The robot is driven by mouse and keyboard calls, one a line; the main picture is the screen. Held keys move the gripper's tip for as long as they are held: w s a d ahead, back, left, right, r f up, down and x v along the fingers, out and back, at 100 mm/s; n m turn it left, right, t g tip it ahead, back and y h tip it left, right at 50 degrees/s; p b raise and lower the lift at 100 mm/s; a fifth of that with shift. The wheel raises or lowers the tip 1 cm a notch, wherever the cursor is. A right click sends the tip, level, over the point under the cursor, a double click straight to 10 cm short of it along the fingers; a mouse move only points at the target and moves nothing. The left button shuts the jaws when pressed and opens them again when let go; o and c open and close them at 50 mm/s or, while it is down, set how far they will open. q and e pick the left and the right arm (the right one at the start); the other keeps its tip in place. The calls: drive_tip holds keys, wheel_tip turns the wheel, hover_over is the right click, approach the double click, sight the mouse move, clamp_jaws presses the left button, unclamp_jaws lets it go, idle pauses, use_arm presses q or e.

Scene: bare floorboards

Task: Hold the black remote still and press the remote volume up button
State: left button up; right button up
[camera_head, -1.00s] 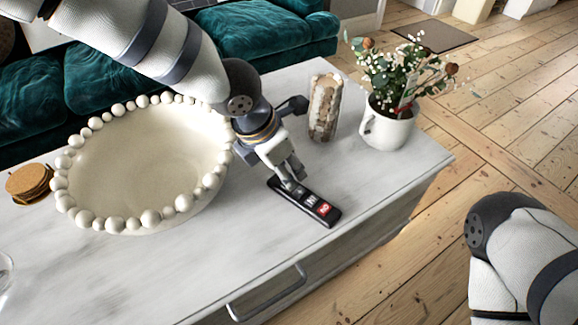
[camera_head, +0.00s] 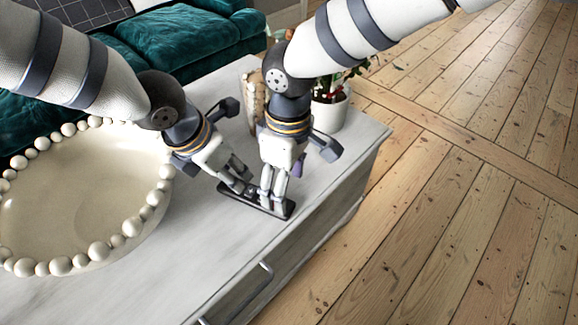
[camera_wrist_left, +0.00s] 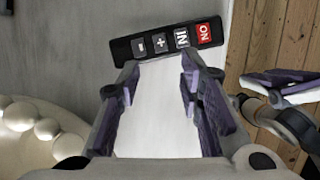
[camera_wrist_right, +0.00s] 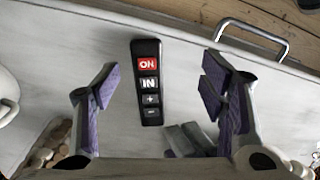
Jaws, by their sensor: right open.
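The black remote (camera_head: 229,194) lies flat on the white tabletop, partly hidden by both grippers in the head view. The right wrist view shows the whole remote (camera_wrist_right: 149,82), with a red ON button, an IN button, a plus button (camera_wrist_right: 151,99) and a minus button. The left wrist view shows the remote (camera_wrist_left: 169,42) just beyond the fingertips. My left gripper (camera_head: 242,184) is open at the remote's minus end, its fingers apart and empty. My right gripper (camera_head: 274,202) is open above the ON end, with the remote between its spread fingers in its wrist view.
A beaded cream bowl (camera_head: 78,208) stands left of the grippers. The table's front edge and drawer handle (camera_head: 240,300) are close by.

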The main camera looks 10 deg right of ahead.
sight(255, 197)
drive_tip(key=shift+n, duration=0.3)
drive_tip(key=f, duration=0.3)
drive_tip(key=w+f, duration=0.1)
drive_tip(key=f, duration=0.6)
drive_tip(key=shift+w+d, duration=0.1)
drive_tip(key=shift+w, duration=0.25)
drive_tip(key=shift+r, duration=0.1)
drive_tip(key=c, duration=1.3)
use_arm(q)
clamp_jaws()
